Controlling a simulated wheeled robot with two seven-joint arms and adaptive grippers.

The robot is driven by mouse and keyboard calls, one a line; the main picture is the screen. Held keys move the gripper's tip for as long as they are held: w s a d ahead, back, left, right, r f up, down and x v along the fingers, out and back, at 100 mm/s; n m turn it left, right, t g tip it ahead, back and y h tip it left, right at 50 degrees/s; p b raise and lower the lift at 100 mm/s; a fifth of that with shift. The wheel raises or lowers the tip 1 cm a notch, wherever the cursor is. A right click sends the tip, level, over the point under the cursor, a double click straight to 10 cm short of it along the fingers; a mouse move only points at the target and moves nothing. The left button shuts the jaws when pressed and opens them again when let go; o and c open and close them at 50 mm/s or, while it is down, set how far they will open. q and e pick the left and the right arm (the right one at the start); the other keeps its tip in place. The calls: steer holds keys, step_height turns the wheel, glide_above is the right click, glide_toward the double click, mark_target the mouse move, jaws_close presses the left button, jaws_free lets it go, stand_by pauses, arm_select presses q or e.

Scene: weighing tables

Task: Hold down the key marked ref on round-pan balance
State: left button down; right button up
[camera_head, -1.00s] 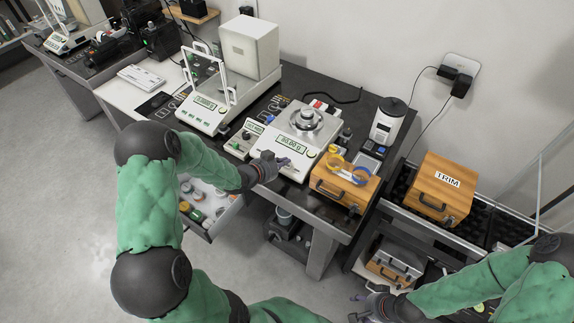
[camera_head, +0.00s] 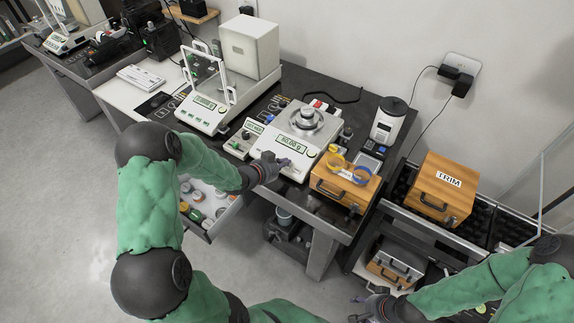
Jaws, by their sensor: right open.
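The round-pan balance (camera_head: 301,152) stands on the dark table, a weight (camera_head: 308,115) on its round pan (camera_head: 309,126) and its green display (camera_head: 291,143) lit, seeming to read 50.00 g. My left gripper (camera_head: 284,163) is at the balance's front panel, its tips over the key row below the display. The tips hide the key under them, so I cannot read its mark or see whether it is pressed down. The jaw gap is too small to judge. My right gripper (camera_head: 362,307) is open and empty, low at the bottom, away from the balance.
A balance with a draft frame (camera_head: 203,113) and a small control box (camera_head: 243,138) stand left of the round-pan balance. A wooden case (camera_head: 343,184) with blue and yellow rings sits close on its right. An open drawer (camera_head: 207,207) lies below my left forearm.

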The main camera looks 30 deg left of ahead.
arm_select(q)
steer(key=shift+f, duration=0.35)
stand_by(2.2)
steer(key=shift+r, duration=0.1)
stand_by(0.7)
steer(key=shift+s+r+p, duration=0.2)
steer(key=shift+r+p, duration=0.1)
steer(key=shift+r, duration=0.4)
steer(key=r+p, duration=0.2)
steer(key=s+r+p, duration=0.1)
steer(key=r, duration=0.1)
steer(key=shift+s+a+r+p, duration=0.1)
steer(key=shift+s+r+p, duration=0.1)
steer(key=shift+r+p, duration=0.2)
stand_by(0.4)
